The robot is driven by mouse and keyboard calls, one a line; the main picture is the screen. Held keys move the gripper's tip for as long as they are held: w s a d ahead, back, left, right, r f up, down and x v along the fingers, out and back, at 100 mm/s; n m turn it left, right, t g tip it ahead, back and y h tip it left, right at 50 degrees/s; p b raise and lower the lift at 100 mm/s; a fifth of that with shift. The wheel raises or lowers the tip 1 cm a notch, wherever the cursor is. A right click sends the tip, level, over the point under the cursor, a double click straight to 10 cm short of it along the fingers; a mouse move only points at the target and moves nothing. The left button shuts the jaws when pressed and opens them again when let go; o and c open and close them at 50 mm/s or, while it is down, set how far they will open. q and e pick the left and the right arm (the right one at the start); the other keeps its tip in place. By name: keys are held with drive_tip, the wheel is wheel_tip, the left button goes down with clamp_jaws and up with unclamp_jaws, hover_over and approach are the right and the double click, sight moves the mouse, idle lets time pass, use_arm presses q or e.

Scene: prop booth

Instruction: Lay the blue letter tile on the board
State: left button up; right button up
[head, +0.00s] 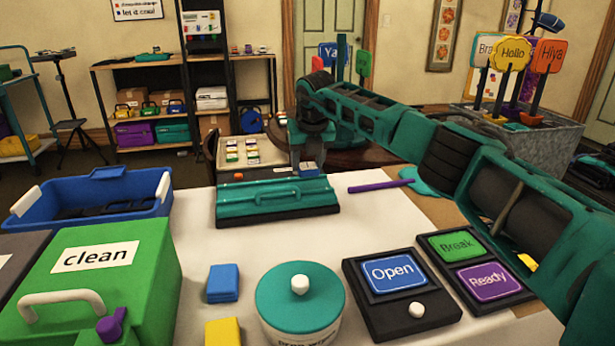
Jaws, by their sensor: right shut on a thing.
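My right gripper (308,158) reaches in from the right and points down behind the teal case. It is shut on a small blue piece, which looks like the blue letter tile (308,169); the fingers partly cover it, and no letter can be read. The tile shows just above the back edge of the case; I cannot tell whether they touch. A pale board (266,153) with rows of small coloured tiles lies to the left of the gripper, farther back. My left gripper is out of view.
The teal case (278,212) lies in front of the gripper. A purple stick (380,186) lies to its right. A blue bin (92,195), a green "clean" box (150,262), a teal-lidded jar (300,318) and button panels (400,305) fill the front. White table shows between them.

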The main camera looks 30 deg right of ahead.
sight(308, 167)
use_arm(q)
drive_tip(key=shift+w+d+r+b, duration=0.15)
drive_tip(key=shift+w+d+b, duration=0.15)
drive_tip(key=shift+b, duration=0.05)
use_arm(e)
drive_tip(key=shift+f, duration=1.85)
drive_tip(key=shift+f, duration=0.15)
drive_tip(key=o, duration=1.1)
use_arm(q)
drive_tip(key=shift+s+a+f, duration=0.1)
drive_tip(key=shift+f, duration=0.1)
use_arm(e)
drive_tip(key=shift+r, duration=0.45)
use_arm(q)
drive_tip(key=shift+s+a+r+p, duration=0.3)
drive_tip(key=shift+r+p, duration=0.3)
drive_tip(key=shift+p, duration=0.6)
use_arm(e)
drive_tip(key=v, duration=1.1)
drive_tip(key=shift+r, duration=0.2)
drive_tip(key=shift+s, duration=0.15)
